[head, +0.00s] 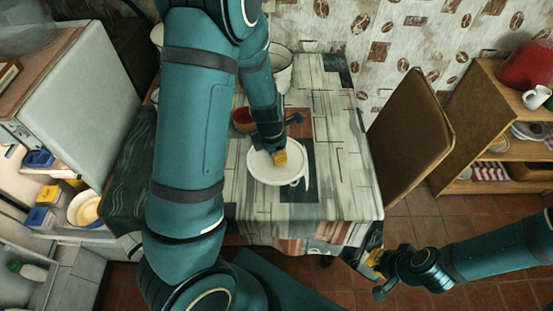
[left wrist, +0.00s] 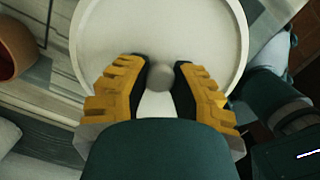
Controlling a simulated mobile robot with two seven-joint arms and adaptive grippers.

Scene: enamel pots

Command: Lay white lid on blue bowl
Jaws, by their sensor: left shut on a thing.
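The white lid (head: 268,174) is a round disc over the patterned table in the head view. My left gripper (head: 279,156) is above its middle. In the left wrist view the yellow fingers of the left gripper (left wrist: 161,78) close on the lid's round grey knob (left wrist: 160,74), with the white lid (left wrist: 160,25) filling the top. A small loop shows at the lid's lower right edge in the head view. I cannot make out a blue bowl; what lies under the lid is hidden. My right gripper (head: 374,263) is low beside the table's front right corner, its fingers unclear.
A red-brown bowl (head: 243,120) stands behind the lid, partly hidden by my left arm. A white pot (head: 281,72) is at the table's back. A brown chair (head: 410,125) stands at the right. The table's right side (head: 345,165) is clear.

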